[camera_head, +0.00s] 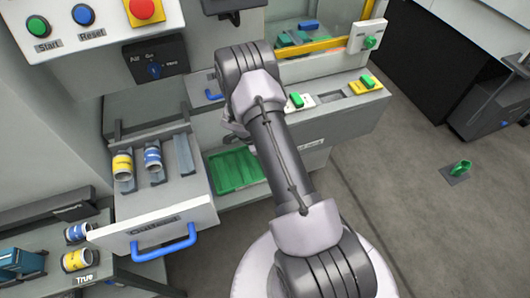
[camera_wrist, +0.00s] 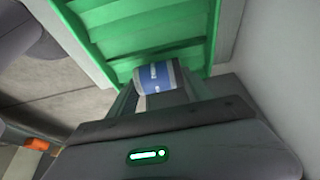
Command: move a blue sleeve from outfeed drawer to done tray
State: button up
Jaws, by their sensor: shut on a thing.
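A blue sleeve (camera_wrist: 158,78) with a white band is held between the fingers of my gripper (camera_wrist: 158,88) in the wrist view. The green ribbed tray (camera_wrist: 115,22) lies beyond the sleeve; whether they touch I cannot tell. In the head view the green tray (camera_head: 232,170) sits below the machine front, partly behind my arm, which largely hides my gripper. The outfeed drawer (camera_head: 158,222) is pulled out at left, its blue handle facing front. In it a yellow sleeve (camera_head: 122,166) and another blue sleeve (camera_head: 153,159) stand in separate slots; a further slot at right looks empty.
A low side shelf at lower left holds a blue sleeve (camera_head: 77,232), a yellow sleeve (camera_head: 77,260) and a teal box (camera_head: 20,262). A control panel (camera_head: 95,20) is above the drawer. A ledge with green parts (camera_head: 296,101) runs right of my arm. The floor at right is mostly clear.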

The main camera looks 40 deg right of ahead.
jog(key=shift+f+b, duration=0.7)
jog(key=shift+r, duration=0.1)
jog(key=o, duration=1.7)
jog(key=p+v, duration=0.5)
jog(key=v, duration=1.2)
jog(key=shift+a+r, duration=0.1)
jog(key=shift+a, duration=0.05)
